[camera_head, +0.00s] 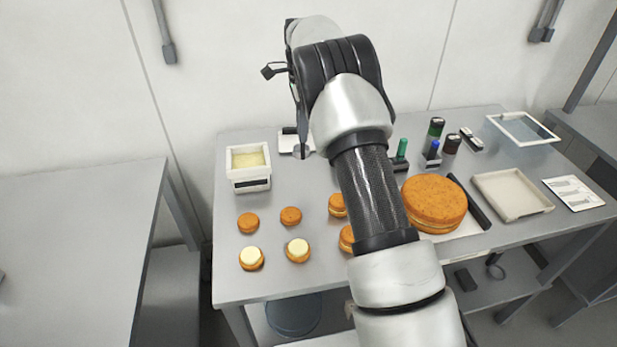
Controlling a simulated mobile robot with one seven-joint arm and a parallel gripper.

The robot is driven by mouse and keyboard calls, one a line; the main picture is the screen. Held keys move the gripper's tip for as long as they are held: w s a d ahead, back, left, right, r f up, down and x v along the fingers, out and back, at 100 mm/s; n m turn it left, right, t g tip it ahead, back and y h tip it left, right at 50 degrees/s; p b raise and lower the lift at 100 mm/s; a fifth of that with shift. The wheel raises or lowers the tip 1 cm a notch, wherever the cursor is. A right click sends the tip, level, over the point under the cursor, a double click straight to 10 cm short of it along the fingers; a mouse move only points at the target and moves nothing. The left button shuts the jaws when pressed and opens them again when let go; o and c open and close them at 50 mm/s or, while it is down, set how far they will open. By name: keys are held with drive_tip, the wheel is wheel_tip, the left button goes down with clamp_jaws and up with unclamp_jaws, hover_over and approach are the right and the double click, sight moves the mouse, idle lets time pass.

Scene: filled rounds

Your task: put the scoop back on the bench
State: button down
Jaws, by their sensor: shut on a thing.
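My gripper (303,135) points down over the back left of the bench (330,270), right of the white tub. My arm hides much of it, and its fingertips are hard to make out. It is shut on the scoop (302,151), of which only a small grey rounded part shows below the fingers, in front of a small white plate (285,145). I cannot tell whether the scoop touches the plate or the bench.
A white tub (248,181) of pale filling stands at the left. Several small orange-brown rounds (248,223) lie in front, two with pale tops. A large round cake (434,203), a beige tray (512,195) and small bottles (436,127) are at the right. Bare bench lies along the left front.

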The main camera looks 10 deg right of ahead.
sight(303, 153)
wheel_tip(303, 153, down, 10)
drive_tip(key=shift+r+p, duration=0.1)
drive_tip(key=shift+p, duration=0.3)
drive_tip(key=shift+f, duration=0.2)
drive_tip(key=c, duration=1.7)
unclamp_jaws()
